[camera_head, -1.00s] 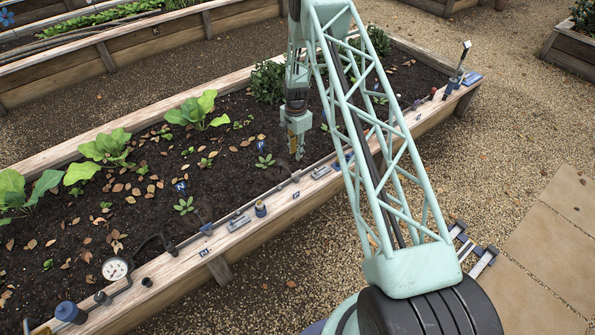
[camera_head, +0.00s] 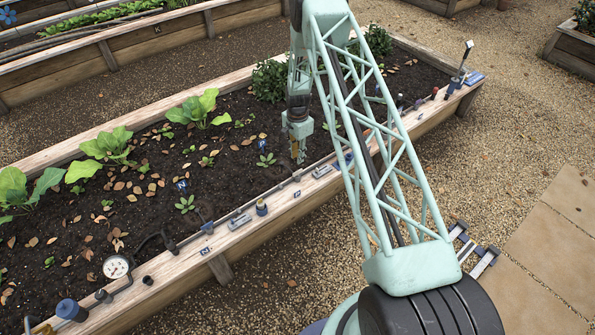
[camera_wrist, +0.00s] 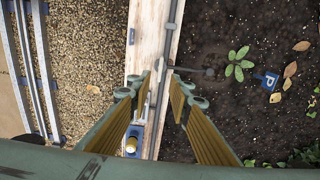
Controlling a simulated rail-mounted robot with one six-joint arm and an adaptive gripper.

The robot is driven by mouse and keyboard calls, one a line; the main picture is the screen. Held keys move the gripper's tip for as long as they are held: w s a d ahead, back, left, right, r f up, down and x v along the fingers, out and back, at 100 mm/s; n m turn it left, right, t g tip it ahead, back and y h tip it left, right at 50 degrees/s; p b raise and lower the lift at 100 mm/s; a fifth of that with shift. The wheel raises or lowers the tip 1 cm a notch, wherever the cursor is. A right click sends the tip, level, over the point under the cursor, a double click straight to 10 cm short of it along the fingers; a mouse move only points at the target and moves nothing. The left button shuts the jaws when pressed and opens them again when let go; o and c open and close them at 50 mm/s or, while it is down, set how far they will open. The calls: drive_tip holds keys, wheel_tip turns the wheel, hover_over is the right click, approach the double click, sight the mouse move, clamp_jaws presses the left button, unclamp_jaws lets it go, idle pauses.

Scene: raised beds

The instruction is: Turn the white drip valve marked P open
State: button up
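My gripper (camera_head: 297,157) hangs above the near edge of the raised bed. In the wrist view its two fingers (camera_wrist: 163,88) are apart with nothing between them. A thin grey pipe with a small grey fitting (camera_wrist: 157,64) runs along the plank just beyond the fingertips, and a side tube reaches from it over the soil. A blue P marker (camera_wrist: 268,80) stands in the soil by a small plant (camera_wrist: 238,64). A grey fitting (camera_head: 321,171) sits on the plank right of the gripper in the head view. I cannot make out a clearly white valve or its handle position; a finger covers part of the plank.
Gravel (camera_head: 250,285) lies in front.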

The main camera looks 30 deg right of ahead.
sight(298, 171)
drive_tip(key=shift+f+b, duration=0.4)
drive_tip(key=shift+f, duration=4.85)
drive_tip(key=shift+c, duration=0.8)
clamp_jaws()
